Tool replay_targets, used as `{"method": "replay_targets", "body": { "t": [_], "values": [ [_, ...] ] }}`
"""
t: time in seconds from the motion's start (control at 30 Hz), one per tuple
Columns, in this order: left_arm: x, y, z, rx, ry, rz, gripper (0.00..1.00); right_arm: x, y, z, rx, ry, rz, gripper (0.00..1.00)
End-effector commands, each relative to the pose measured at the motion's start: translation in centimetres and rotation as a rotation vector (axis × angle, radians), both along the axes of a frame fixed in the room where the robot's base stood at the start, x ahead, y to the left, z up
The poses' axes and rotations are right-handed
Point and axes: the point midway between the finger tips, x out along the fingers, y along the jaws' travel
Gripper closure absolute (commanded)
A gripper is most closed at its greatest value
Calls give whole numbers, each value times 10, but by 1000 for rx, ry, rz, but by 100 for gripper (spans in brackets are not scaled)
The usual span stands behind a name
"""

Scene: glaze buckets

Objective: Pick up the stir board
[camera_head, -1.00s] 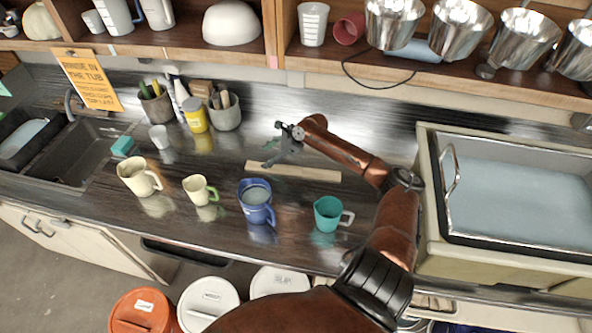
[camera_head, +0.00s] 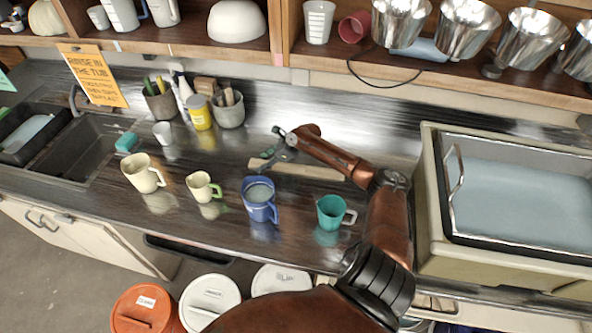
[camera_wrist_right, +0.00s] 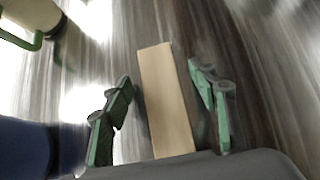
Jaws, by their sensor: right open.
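The stir board (camera_head: 312,172) is a flat pale wooden strip lying on the dark counter behind the row of jugs. My right gripper (camera_head: 268,160) is over the board's left part and open. In the right wrist view the board (camera_wrist_right: 165,100) runs lengthwise between the two green fingers of my right gripper (camera_wrist_right: 162,105), with a gap on each side. I cannot tell how high the fingers are above the counter. My left gripper is not in view.
A blue jug (camera_head: 259,200), a teal jug (camera_head: 331,212), a small cream jug (camera_head: 203,187) and a larger cream jug (camera_head: 143,173) stand in front. Tool pots (camera_head: 229,110) and a yellow jar (camera_head: 198,113) stand behind left. A large tub (camera_head: 520,200) is at right.

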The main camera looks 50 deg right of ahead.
Motion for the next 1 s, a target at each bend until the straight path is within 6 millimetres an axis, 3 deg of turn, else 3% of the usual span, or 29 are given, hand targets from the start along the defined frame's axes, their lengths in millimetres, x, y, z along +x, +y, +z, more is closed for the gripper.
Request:
{"method": "replay_targets", "body": {
  "t": [0.1,0.87,1.0],
  "values": [
    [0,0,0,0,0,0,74,0,0,0,0,0,0,47],
    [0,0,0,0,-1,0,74,-1,0,0,-1,0,1,99],
    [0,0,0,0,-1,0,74,0,0,1,-1,0,1,100]
  ]
}}
